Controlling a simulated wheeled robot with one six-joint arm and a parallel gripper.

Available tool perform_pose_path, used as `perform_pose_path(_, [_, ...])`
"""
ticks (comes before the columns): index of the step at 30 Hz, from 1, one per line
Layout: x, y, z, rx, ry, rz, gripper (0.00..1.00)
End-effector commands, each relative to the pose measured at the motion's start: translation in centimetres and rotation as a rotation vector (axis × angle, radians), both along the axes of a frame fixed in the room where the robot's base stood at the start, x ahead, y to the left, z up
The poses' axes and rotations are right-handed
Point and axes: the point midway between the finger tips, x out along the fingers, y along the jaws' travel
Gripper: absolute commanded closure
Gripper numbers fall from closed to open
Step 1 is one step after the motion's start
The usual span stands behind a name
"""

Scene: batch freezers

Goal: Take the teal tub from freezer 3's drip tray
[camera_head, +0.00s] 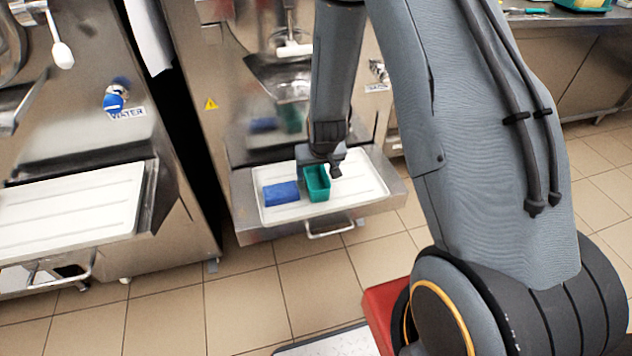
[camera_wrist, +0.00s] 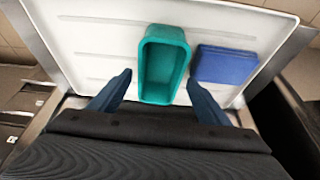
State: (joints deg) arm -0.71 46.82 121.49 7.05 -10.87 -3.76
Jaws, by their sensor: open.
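The teal tub (camera_head: 317,184) is an open rectangular container standing on the white drip tray (camera_head: 287,212) of the middle freezer. In the wrist view the teal tub (camera_wrist: 163,64) appears empty, its near end between my two fingers. My gripper (camera_head: 322,168) is at the tub in the head view, its fingers mostly hidden there. In the wrist view my gripper (camera_wrist: 160,82) is open, one finger on each side of the tub, with a gap visible on the left. The right finger lies between the tub and a blue block.
The blue block (camera_head: 281,193) lies on the tray close beside the tub; it also shows in the wrist view (camera_wrist: 225,64). The tray's right part is bare. The freezer's dispensing spout (camera_head: 293,48) is above and behind. Another freezer's tray (camera_head: 75,208) is at left.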

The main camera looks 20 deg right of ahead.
Motion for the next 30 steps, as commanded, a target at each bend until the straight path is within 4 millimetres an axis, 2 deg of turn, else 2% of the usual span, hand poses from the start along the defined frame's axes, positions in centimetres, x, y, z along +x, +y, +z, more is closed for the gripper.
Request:
perform_pose_path(3, [0.3, -0.1, -1.6, 0.001, 0.003, -0.002, 0.30])
perform_pose_path(9, [1.0, -0.2, -3.1, 0.000, 0.001, -0.001, 0.30])
perform_pose_path(30, [1.1, -0.2, -3.5, 0.000, 0.000, -0.001, 0.30])
